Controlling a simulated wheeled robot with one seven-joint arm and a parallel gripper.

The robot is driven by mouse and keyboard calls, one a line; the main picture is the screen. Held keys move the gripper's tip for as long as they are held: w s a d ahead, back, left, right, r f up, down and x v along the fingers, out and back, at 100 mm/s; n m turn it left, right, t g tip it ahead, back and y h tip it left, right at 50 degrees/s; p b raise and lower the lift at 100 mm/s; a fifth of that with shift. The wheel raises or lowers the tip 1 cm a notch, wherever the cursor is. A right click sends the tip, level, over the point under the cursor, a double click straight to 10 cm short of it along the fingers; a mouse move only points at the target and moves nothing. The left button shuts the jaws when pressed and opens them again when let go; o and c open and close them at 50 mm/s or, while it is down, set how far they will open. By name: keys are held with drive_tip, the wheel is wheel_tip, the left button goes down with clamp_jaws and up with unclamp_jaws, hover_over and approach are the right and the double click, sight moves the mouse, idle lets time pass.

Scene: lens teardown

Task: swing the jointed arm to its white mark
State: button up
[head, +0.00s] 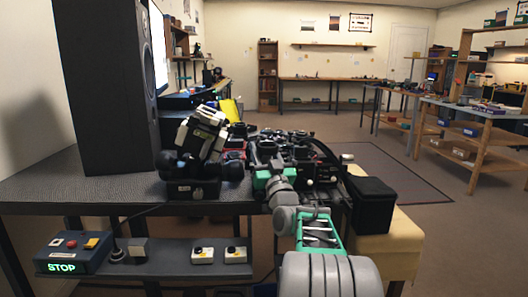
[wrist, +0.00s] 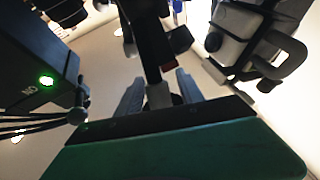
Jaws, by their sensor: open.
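My gripper (wrist: 158,88) is open in the wrist view, its two grey fingers spread apart above the green palm. A dark narrow bar (wrist: 150,45), which may be part of the jointed arm, runs down the picture between the fingers. I cannot tell whether they touch it. In the head view my grey and green arm reaches the cluster of dark equipment (head: 300,150) on the bench, and the gripper's fingers are hidden there. I cannot pick out the jointed arm or its white mark for certain in either view.
A black and white device (head: 203,135) stands on the dark bench (head: 80,187), beside a tall black speaker (head: 105,85). A black box (head: 372,205) is right of my arm. In the wrist view, a dark housing with a green light (wrist: 46,80) is at left and a grey handled part (wrist: 270,55) at right.

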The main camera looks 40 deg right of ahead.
drive_tip(key=shift+s+a+f, duration=0.1)
drive_tip(key=shift+s+f, duration=0.15)
drive_tip(key=shift+s, duration=0.05)
drive_tip(key=v, duration=0.7)
